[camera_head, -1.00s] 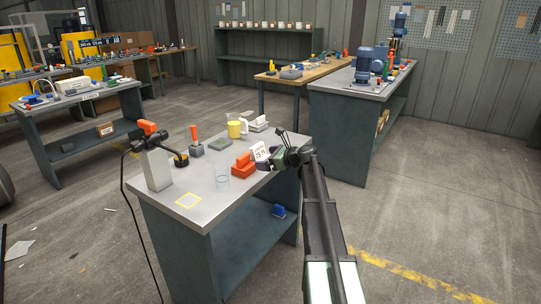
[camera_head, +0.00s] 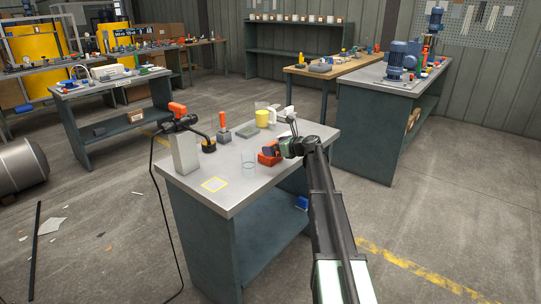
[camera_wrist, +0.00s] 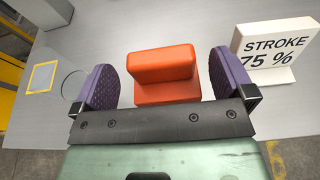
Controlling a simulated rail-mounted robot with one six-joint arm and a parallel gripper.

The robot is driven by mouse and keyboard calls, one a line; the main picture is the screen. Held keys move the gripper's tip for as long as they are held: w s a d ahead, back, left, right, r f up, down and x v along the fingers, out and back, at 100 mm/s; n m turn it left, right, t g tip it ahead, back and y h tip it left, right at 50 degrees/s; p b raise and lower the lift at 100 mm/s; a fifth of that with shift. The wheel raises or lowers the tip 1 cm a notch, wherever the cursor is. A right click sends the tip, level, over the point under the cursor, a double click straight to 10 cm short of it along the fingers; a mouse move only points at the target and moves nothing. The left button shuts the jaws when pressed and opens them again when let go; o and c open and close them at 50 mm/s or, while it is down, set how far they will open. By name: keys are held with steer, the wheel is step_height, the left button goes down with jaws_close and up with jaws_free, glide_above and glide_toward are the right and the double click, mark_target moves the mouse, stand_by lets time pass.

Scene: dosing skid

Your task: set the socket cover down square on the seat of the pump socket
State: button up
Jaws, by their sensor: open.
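An orange-red block with a raised upright ridge (camera_wrist: 165,75), which looks like the socket cover, stands on the grey bench. In the wrist view it lies between the two purple finger pads of my gripper (camera_wrist: 160,84), which is open, with a gap on both sides. In the head view the block (camera_head: 266,159) shows beside my gripper (camera_head: 284,148), which partly hides it. A flat grey-green square block (camera_head: 246,131) lies farther back on the bench; I cannot tell whether it is the pump socket.
A white "STROKE 75 %" sign (camera_wrist: 275,48) stands right of the block in the wrist view.

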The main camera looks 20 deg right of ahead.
steer(key=shift+x, duration=1)
steer(key=c, duration=0.9)
steer(key=shift+c, duration=0.2)
steer(key=shift+r, duration=0.1)
